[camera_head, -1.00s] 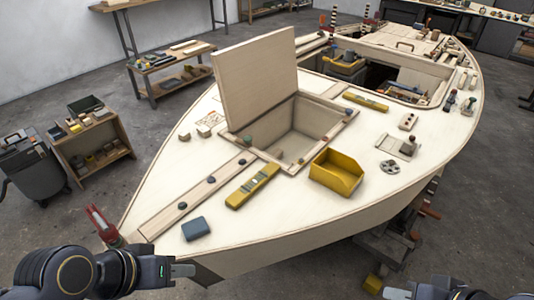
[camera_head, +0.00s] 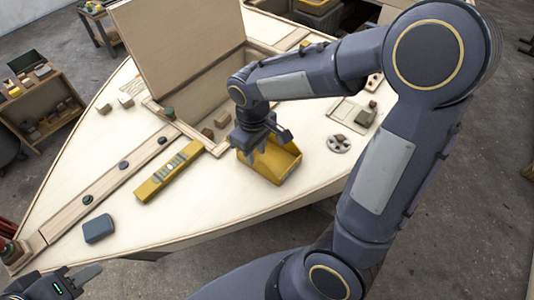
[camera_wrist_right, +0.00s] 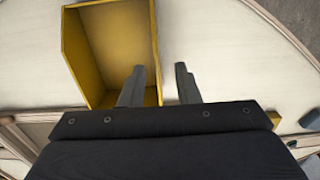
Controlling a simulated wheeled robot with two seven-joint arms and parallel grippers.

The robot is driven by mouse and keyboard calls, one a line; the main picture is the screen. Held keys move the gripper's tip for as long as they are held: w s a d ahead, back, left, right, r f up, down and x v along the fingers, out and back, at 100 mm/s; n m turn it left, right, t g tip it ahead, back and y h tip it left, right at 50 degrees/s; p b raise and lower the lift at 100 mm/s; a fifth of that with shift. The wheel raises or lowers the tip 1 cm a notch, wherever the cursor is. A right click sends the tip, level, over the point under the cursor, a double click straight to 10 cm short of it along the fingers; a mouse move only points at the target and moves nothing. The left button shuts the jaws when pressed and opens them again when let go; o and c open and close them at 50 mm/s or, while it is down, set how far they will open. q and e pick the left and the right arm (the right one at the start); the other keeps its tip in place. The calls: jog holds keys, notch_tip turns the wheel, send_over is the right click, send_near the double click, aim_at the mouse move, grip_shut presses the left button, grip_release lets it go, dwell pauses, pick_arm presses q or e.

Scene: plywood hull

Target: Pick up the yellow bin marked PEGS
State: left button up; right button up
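The yellow bin (camera_head: 284,166) sits on the pale plywood deck, right of the open hatch, in the head view. No marking on it can be read. My right gripper (camera_head: 262,152) points down at the bin and hides part of it. In the right wrist view the fingers (camera_wrist_right: 160,86) are apart, one over the inside of the bin (camera_wrist_right: 112,42) and the other beyond its right wall, with that wall between them. I cannot tell whether they touch it. My left gripper (camera_head: 84,278) is at the lower left, away from the bin, its opening unclear.
A yellow level (camera_head: 168,172) and a blue-grey box (camera_head: 98,229) lie on the deck to the left. A raised hatch lid (camera_head: 180,45) stands behind. A round grey disc (camera_head: 339,144) lies right of the bin. Deck in front of the bin is clear.

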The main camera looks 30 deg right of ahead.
aim_at(257, 171)
jog(key=f, duration=0.6)
jog(key=shift+w+d+f, duration=0.15)
jog(key=shift+d, duration=0.05)
grip_shut()
